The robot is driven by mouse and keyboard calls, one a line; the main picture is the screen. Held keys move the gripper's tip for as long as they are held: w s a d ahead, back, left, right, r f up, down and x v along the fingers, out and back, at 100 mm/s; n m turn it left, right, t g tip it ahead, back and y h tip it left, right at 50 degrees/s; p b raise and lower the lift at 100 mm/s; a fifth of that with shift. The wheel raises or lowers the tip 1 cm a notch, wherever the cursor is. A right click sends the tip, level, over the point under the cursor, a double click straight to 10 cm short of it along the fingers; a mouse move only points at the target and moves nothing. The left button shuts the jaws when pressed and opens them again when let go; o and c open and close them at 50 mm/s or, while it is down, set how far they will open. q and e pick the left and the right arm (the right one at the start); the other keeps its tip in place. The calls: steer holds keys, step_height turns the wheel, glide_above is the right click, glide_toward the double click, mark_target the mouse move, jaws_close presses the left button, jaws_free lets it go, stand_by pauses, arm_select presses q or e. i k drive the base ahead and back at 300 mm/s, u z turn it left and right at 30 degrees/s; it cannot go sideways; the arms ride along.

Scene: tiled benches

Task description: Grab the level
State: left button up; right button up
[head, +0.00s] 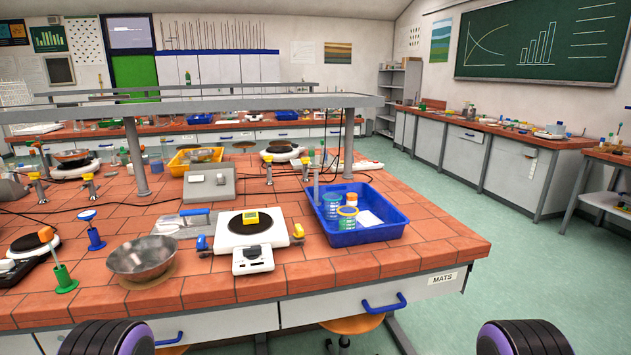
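A small yellow block with a dark face (250,217) lies on the black round plate of a white hot plate (230,238) near the bench's front. It may be the level, but it is too small to tell for sure. Neither of my grippers shows in the head view. Only rounded black and purple parts, seemingly of my own arms, show at the bottom left and bottom right edges, well short of the bench.
A metal bowl (143,258) stands left of the hot plate, and a blue tray (385,232) with cups stands to its right. A grey shelf on posts (140,165) spans the bench behind. Stools (351,323) sit under the front edge. Green floor is free at right.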

mark_target(250, 218)
steer(key=z, duration=0.7)
steer(key=i, duration=0.6)
